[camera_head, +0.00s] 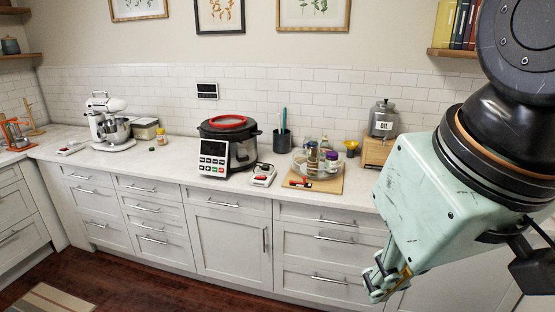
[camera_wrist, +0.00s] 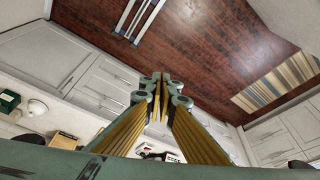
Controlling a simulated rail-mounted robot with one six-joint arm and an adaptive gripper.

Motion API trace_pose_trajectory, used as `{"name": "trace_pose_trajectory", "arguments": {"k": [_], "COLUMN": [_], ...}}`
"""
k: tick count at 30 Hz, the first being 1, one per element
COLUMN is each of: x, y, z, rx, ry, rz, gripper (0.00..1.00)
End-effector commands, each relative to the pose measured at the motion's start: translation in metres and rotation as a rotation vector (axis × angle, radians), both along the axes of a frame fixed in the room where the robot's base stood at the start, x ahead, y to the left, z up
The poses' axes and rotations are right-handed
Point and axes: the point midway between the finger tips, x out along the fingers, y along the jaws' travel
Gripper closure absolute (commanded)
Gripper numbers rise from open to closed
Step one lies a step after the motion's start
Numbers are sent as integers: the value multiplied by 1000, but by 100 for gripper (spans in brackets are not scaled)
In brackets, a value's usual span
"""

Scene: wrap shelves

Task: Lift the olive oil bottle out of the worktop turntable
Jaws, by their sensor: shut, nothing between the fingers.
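The turntable (camera_head: 318,174) is a clear, low round tray on the worktop, right of the middle in the head view. Several small bottles and jars stand together in it, among them a jar with a white and purple body (camera_head: 332,162). They are too small for me to tell which one is the olive oil bottle. My gripper (camera_head: 378,284) hangs in front of the lower drawers, right of and below the turntable. It also shows in the wrist view (camera_wrist: 161,80), with its fingertips together and nothing between them. The turntable is not clear in the wrist view.
A wooden board (camera_head: 299,186) lies under the turntable. A grey OIL canister (camera_head: 383,119) stands on a wooden box to its right. A multicooker (camera_head: 228,142), a utensil cup (camera_head: 282,141) and a small device (camera_head: 262,175) stand to its left. Open floor lies before the cabinets.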

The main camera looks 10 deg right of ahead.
Motion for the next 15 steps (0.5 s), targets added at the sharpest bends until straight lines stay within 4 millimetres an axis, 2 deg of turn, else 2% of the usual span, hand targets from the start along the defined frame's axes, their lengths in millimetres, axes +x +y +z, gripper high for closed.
{"name": "trace_pose_trajectory", "arguments": {"k": [8,15], "x": [0,0], "y": [0,0], "z": [0,0], "rx": [0,0], "ry": [0,0], "rz": [0,0], "gripper": [99,77]}}
